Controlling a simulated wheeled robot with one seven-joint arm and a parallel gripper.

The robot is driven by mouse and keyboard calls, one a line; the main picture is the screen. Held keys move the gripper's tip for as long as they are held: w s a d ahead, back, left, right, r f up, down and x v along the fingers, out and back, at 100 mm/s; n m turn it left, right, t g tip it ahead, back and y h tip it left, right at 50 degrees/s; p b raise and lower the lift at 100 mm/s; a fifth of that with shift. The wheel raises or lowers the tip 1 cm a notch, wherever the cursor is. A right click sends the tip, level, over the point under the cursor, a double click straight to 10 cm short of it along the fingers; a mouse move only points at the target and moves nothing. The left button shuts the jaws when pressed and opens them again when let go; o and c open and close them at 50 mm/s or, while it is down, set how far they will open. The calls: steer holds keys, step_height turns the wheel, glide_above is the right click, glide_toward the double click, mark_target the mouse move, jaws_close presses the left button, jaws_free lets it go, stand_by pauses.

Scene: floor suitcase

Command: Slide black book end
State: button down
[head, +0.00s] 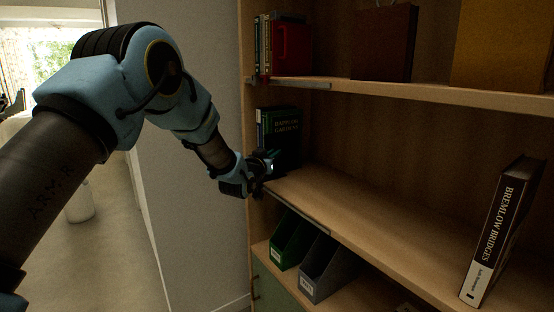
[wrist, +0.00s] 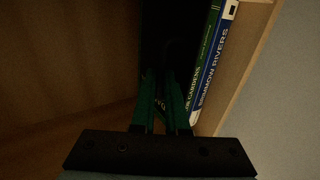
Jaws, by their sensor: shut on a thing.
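The black book end is very dark in the wrist view (wrist: 172,38), standing upright beside the books. In the head view it is hard to tell from the shadow by the books. My gripper (head: 270,165) is at the left end of the middle shelf, at its front. In the wrist view the fingers of my gripper (wrist: 160,82) are shut on the book end's lower part. A green book (wrist: 209,50) and a blue book (wrist: 217,62) stand upright against the shelf's side wall. The green book's cover (head: 284,124) faces the head view.
Books and boxes stand on the shelf above. Green (head: 290,240) and grey (head: 326,270) file holders stand below.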

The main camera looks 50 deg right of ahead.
steer(key=c, duration=1.2)
jaws_free()
steer(key=shift+a, duration=0.1)
steer(key=b+v, duration=0.1)
steer(key=v, duration=0.9)
steer(key=shift+s+a+b, duration=0.1)
steer(key=shift+a+b, duration=0.25)
